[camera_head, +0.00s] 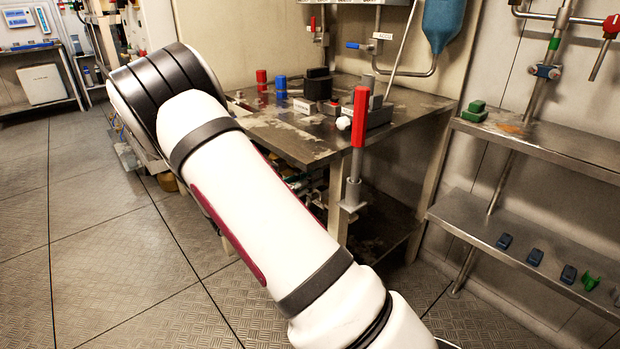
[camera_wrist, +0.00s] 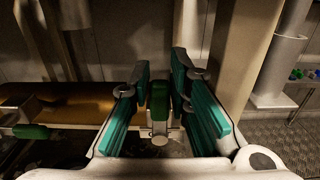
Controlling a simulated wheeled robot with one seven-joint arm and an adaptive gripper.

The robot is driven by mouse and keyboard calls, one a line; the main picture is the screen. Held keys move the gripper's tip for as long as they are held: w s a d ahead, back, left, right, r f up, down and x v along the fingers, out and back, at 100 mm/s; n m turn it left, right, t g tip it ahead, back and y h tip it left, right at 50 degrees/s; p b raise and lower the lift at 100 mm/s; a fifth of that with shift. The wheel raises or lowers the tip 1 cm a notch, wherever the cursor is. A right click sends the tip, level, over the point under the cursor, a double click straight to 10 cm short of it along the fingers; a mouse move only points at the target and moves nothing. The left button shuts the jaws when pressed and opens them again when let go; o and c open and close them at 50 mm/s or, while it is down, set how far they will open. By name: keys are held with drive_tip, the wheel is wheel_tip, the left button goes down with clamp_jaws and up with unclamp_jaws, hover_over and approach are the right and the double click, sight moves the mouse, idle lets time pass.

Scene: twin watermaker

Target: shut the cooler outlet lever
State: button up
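My gripper (camera_wrist: 160,88) shows in the wrist view with teal-padded fingers spread apart. A large red upright handle (camera_head: 360,118) stands on a grey stem at the table's front corner. A small blue lever (camera_head: 357,46) and a red lever (camera_head: 313,23) sit on wall pipes. Their tags are too small to read, so I cannot tell the cooler outlet lever.
A metal table (camera_head: 285,137) holds red and blue blocks and dark boxes. A steel shelf unit (camera_head: 548,143) stands at right, with a red-handled valve (camera_head: 611,26) above it. A green handle (camera_wrist: 31,131) and a pale post (camera_wrist: 232,55) flank the gripper. Floor at left is clear.

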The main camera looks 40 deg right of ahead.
clamp_jaws()
